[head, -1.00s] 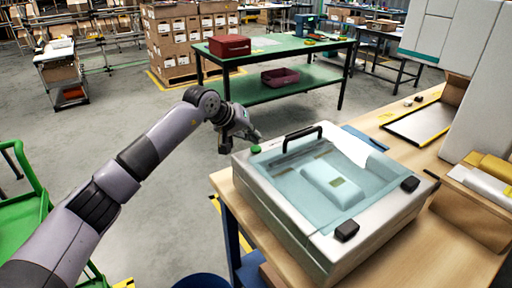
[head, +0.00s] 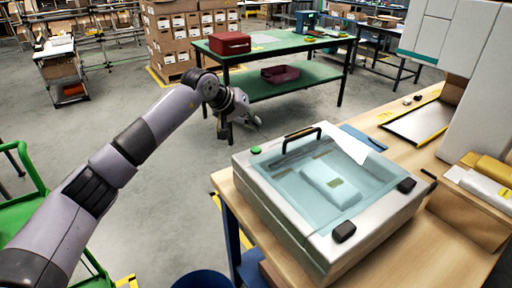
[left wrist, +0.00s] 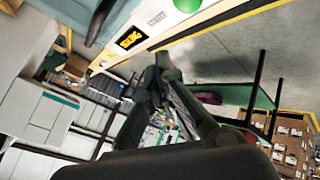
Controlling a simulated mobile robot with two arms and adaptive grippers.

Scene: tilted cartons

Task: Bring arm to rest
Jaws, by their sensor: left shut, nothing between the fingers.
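My left arm comes in from the left in the head view. Its gripper (head: 240,123) is in the air to the left of the white machine with the clear lid (head: 310,190), apart from it, with the floor behind. The gripper is shut and empty. In the left wrist view its dark fingers (left wrist: 163,70) reach up the middle of the picture, with the machine's edge and green button (left wrist: 187,4) above them. My right gripper is not in view.
The machine stands on a wooden table (head: 455,235). A green workbench (head: 300,43) with a red case (head: 229,43) is behind my gripper. A green cart (head: 30,205) is at the left. Stacked cartons (head: 175,50) stand farther back. Open floor lies between.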

